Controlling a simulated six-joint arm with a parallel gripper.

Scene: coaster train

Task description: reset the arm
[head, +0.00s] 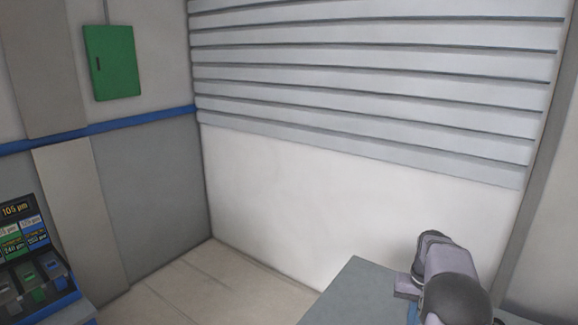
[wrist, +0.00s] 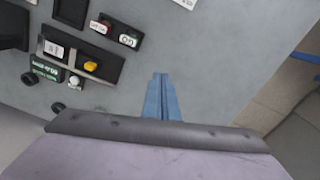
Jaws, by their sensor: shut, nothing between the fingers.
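My gripper (wrist: 160,76) shows in the wrist view as two blue fingers that meet at their tips, with nothing between them. It is above a grey surface (wrist: 215,75). In the head view part of my arm shows at the lower right over a grey table top (head: 345,290); the fingers are not visible there.
In the wrist view a dark panel with buttons, including a yellow one (wrist: 90,66), lies at the upper left. In the head view a display rack (head: 38,270) with labelled bins stands at the lower left. A green wall box (head: 112,62) and shutter (head: 370,70) are behind.

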